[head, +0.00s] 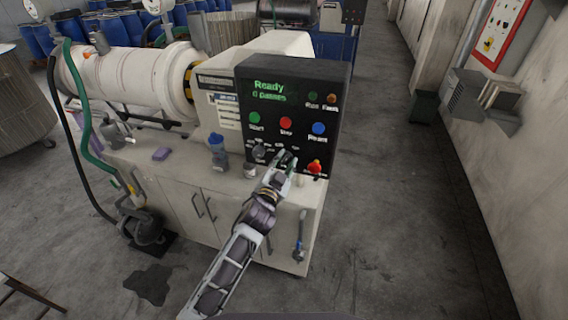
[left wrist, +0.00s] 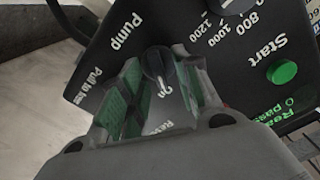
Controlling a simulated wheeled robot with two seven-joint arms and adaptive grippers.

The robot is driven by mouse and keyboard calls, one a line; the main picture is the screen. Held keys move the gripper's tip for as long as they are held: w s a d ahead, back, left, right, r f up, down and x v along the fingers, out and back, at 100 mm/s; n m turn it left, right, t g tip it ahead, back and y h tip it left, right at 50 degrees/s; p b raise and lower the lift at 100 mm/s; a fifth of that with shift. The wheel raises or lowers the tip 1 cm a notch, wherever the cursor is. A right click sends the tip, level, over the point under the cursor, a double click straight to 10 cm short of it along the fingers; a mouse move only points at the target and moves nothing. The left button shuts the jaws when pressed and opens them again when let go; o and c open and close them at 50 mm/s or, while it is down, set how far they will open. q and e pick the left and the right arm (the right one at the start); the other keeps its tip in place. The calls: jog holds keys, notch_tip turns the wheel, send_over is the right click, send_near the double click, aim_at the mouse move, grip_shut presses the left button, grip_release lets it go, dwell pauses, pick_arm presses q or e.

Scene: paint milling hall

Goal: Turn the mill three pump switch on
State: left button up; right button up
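The black control panel (head: 293,110) of the mill faces me, and its green display reads "Ready". The pump switch is a small black knob (left wrist: 157,64) below the word "Pump" in the left wrist view; an "On" label is partly visible by it. I cannot tell its exact setting. My left gripper (head: 286,161) is at the lower part of the panel. In the left wrist view its green-padded fingers (left wrist: 160,88) are apart, one on each side of the knob; contact is unclear. In the head view the fingers largely hide the switch. My right gripper is out of view.
A speed dial (head: 258,151) is left of the gripper, and a red knob (head: 314,167) is to its right. Green (head: 254,118), red (head: 286,123) and blue (head: 319,128) buttons are above. A blue-capped bottle (head: 218,152) stands on the cabinet ledge. Floor at right is clear.

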pick_arm(q)
jog(key=v, duration=1.2)
dwell(0.7)
dwell(0.5)
